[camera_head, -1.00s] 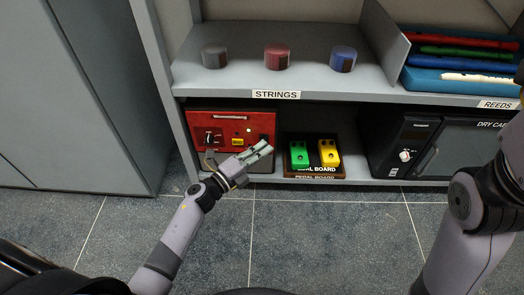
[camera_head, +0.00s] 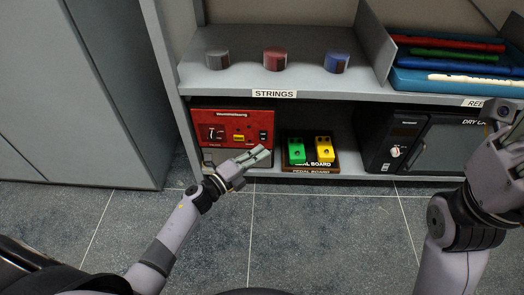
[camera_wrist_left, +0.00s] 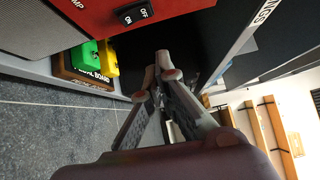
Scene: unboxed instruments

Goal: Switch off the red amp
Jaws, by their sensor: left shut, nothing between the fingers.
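The red amp (camera_head: 232,116) stands on the lower shelf at the left, with a dark knob or dial and a yellow label on its front. Its black rocker switch (camera_head: 263,137) is at the front's right side. In the left wrist view the switch (camera_wrist_left: 137,13) shows OFF and ON marks; I cannot tell which side is pressed. My left gripper (camera_head: 264,154) is shut and empty, just below the switch in the head view. In the wrist view its fingertips (camera_wrist_left: 163,67) appear apart from the switch. My right arm is at the right edge; its fingers are not visible.
A pedal board (camera_head: 311,168) with a green pedal (camera_head: 296,151) and a yellow pedal (camera_head: 324,149) stands right of the amp. A dark dry cabinet (camera_head: 404,145) is farther right. The upper shelf (camera_head: 270,82) overhangs the amp. A grey cabinet (camera_head: 95,90) stands at the left.

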